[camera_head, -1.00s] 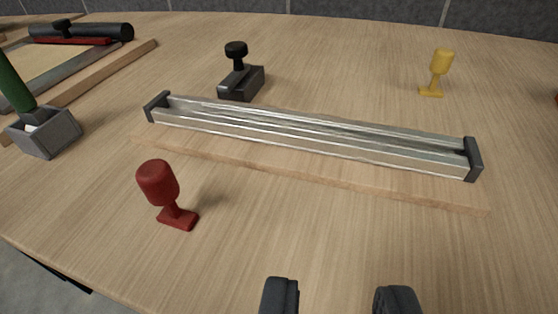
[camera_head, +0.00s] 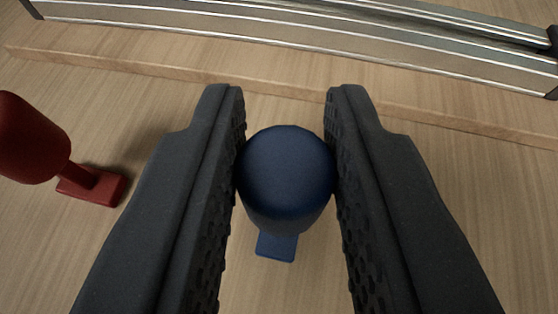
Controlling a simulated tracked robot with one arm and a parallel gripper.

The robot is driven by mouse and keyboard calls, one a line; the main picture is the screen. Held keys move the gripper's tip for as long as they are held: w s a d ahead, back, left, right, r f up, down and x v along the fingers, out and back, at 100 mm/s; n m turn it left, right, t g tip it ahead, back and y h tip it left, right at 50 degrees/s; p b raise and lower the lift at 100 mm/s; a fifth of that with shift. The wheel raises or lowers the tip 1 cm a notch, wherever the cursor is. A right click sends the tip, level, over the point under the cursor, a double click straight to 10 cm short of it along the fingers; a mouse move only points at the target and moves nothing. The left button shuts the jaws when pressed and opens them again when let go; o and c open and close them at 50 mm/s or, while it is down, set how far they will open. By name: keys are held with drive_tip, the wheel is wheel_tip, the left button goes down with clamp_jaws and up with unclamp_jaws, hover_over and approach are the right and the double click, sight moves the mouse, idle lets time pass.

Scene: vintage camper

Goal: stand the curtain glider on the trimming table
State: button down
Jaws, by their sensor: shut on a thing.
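A blue curtain glider (camera_head: 286,175) with a rounded head and a small flat foot is between the two black fingers of my gripper (camera_head: 286,150). The fingers press on both sides of its head. Its head faces the camera and the foot shows below it. I cannot tell whether the foot touches the wooden table (camera_head: 50,265) under it.
A red glider (camera_head: 30,140) stands on the table to the left of my gripper. A metal rail (camera_head: 300,32) on a wooden board (camera_head: 150,64) lies across the top, just beyond the fingertips. The table at lower left is clear.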

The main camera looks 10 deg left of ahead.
drive_tip(key=shift+f, duration=0.15)
drive_tip(key=c, duration=1.2)
unclamp_jaws()
drive_tip(key=shift+c, duration=0.2)
drive_tip(key=shift+s, duration=0.1)
drive_tip(key=p+v, duration=0.3)
drive_tip(key=v, duration=0.9)
drive_tip(key=shift+p, duration=0.4)
